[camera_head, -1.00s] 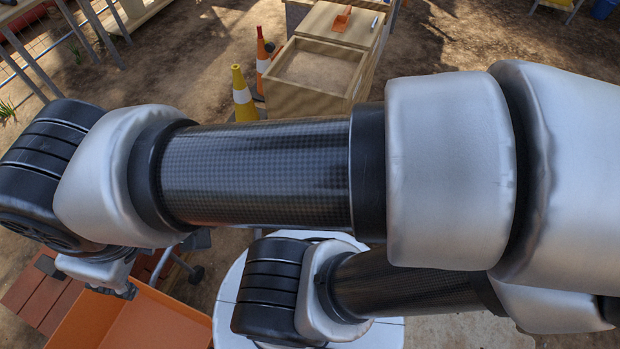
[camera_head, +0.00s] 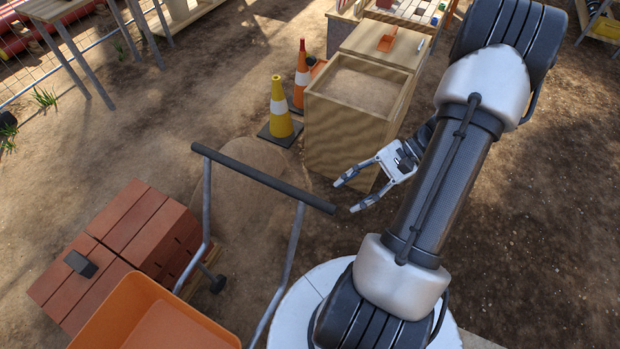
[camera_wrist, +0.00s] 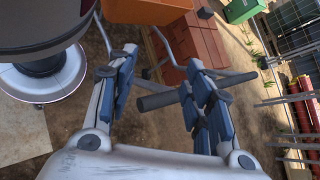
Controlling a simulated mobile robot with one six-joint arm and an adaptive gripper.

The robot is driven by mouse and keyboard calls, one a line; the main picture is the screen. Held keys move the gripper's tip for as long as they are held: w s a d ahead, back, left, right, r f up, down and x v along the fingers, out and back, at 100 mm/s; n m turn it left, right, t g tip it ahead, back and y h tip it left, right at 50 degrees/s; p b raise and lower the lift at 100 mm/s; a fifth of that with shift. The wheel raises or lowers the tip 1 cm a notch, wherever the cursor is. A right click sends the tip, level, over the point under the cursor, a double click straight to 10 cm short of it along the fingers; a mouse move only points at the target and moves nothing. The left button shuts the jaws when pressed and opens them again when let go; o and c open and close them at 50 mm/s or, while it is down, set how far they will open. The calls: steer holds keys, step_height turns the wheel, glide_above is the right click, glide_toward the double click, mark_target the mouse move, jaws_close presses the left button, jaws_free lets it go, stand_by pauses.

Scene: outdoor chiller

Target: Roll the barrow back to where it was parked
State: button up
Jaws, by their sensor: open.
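The barrow has an orange tray (camera_head: 165,325) at the lower left of the head view, two grey metal handle tubes, and a dark crossbar (camera_head: 262,178) joining them at the top. My gripper (camera_head: 347,196) is open and empty, just beyond the right end of the crossbar, fingers pointing left toward it. In the wrist view, the crossbar (camera_wrist: 160,99) end shows between my open fingers (camera_wrist: 158,62) and passes behind the right-hand finger. I cannot tell whether it touches. The tray (camera_wrist: 146,9) is at the top edge there. The barrow's wheel is not clearly visible.
Red-brown bricks (camera_head: 135,235) with a dark block (camera_head: 79,263) on top are stacked beside the tray. A wooden bin (camera_head: 350,125) stands behind my gripper, with a yellow cone (camera_head: 280,108) and an orange cone (camera_head: 302,75) to its left. Bare dirt lies left of the cones.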

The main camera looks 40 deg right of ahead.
steer(key=s+d+f+m+t, duration=0.3)
steer(key=s+f+m+t, duration=0.1)
steer(key=f+m+t, duration=0.15)
steer(key=m+t+h, duration=0.4)
steer(key=m+t, duration=0.3)
steer(key=t, duration=0.1)
glide_toward(328, 207)
steer(key=shift+g, duration=0.25)
steer(key=x, duration=0.3)
steer(key=b+x, duration=0.1)
steer(key=x, duration=0.3)
steer(key=f+x, duration=0.1)
steer(key=x, duration=0.2)
steer(key=shift+w+d, duration=0.25)
jaws_close()
